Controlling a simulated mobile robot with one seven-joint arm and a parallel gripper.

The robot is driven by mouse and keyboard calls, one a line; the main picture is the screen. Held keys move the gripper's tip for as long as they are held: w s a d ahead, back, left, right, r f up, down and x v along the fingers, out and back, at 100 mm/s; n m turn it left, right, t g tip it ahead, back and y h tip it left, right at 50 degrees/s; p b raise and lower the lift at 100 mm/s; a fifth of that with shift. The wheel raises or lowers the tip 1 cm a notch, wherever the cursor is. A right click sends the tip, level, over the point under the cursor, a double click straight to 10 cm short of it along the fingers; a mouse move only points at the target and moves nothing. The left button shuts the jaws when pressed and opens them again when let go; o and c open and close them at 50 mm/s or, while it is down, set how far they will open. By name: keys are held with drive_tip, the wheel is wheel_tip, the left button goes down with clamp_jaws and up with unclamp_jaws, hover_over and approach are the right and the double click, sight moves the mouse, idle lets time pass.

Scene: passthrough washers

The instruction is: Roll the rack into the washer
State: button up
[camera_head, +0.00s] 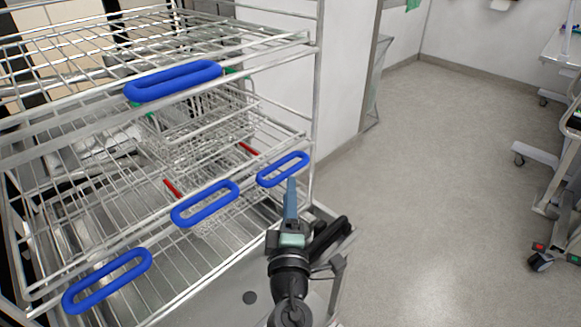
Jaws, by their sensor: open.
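The rack (165,128) is a tall, multi-level wire frame filling the left half of the head view. Several blue loop handles are on its levels: one high (172,80), one middle (205,204), one low left (107,281) and one at the right (283,169). My gripper (291,186) is open, with its blue-grey fingers just below and overlapping the right handle in the picture. I cannot tell whether they touch it or straddle it. No washer can be clearly made out; the rack hides much of what lies behind it.
Wire baskets (205,125) with red and green parts sit within the rack. A steel surface (225,290) lies under it. A white wall (345,70) stands behind to the right. Grey floor (430,190) is clear at right, with wheeled carts (555,190) at the far right edge.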

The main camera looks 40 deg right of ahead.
sight(289, 171)
drive_tip(key=x, duration=0.7)
clamp_jaws()
drive_tip(key=shift+f, duration=0.1)
idle(1.3)
